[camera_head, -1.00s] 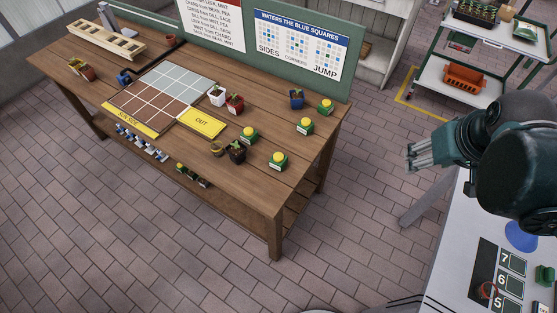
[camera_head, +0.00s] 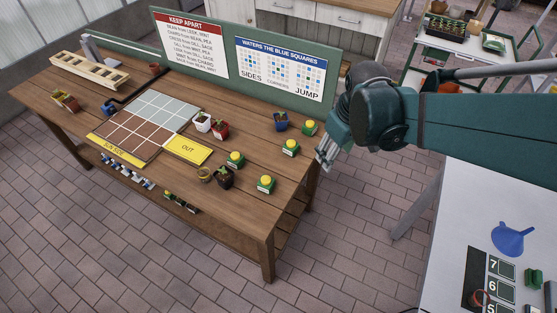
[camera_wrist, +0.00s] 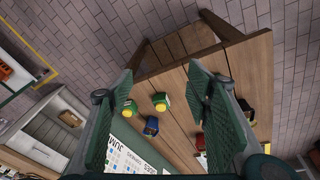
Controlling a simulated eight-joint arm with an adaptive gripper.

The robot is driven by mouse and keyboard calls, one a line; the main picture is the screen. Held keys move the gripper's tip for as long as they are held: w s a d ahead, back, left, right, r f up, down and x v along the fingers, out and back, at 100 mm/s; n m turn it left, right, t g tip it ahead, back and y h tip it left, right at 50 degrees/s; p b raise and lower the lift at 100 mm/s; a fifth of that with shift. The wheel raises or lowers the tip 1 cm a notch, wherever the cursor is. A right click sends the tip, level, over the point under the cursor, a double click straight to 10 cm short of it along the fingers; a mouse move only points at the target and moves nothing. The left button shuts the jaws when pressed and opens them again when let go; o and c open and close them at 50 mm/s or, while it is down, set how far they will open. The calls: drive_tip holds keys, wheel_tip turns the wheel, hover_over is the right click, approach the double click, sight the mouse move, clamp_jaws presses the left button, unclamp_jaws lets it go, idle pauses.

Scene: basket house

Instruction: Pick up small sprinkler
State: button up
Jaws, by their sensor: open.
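Several small sprinklers with green bases and yellow tops stand on the right part of the wooden table. One is near the back right corner (camera_head: 310,127), one just in front of it (camera_head: 290,147), and two lie further forward (camera_head: 236,158) and (camera_head: 266,183). They look alike at this size. My gripper (camera_head: 326,158) is open and empty, above and just right of the table's right end, apart from the sprinklers. In the wrist view the open fingers (camera_wrist: 162,70) frame the table, and two sprinklers (camera_wrist: 161,101) and (camera_wrist: 130,107) show between them.
A blue pot (camera_head: 281,121), a red pot (camera_head: 220,130), a white pot (camera_head: 202,122) and a dark pot (camera_head: 224,177) stand among the sprinklers. A yellow OUT card (camera_head: 188,149) lies by the tiled grid (camera_head: 150,125). A green board (camera_head: 336,70) rises along the back edge.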

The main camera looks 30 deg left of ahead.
drive_tip(key=s+a+f+n+g, duration=0.1)
drive_tip(key=a+f+n, duration=0.15)
drive_tip(key=a, duration=0.35)
drive_tip(key=s+a+f+n, duration=0.1)
drive_tip(key=a+f, duration=0.3)
drive_tip(key=a, duration=0.2)
drive_tip(key=n+h+p, duration=0.1)
drive_tip(key=n, duration=0.2)
hover_over(265, 179)
drive_tip(key=w, duration=0.1)
drive_tip(key=shift+g, duration=0.4)
drive_tip(key=f, duration=0.6)
drive_tip(key=shift+d, duration=0.3)
drive_tip(key=shift+s+a+f, duration=0.3)
drive_tip(key=shift+a+f, duration=0.05)
drive_tip(key=shift+f, duration=0.1)
drive_tip(key=shift+f, duration=1.2)
drive_tip(key=shift+s+f+b, duration=0.15)
drive_tip(key=shift+f+b, duration=0.25)
drive_tip(key=shift+f, duration=2.2)
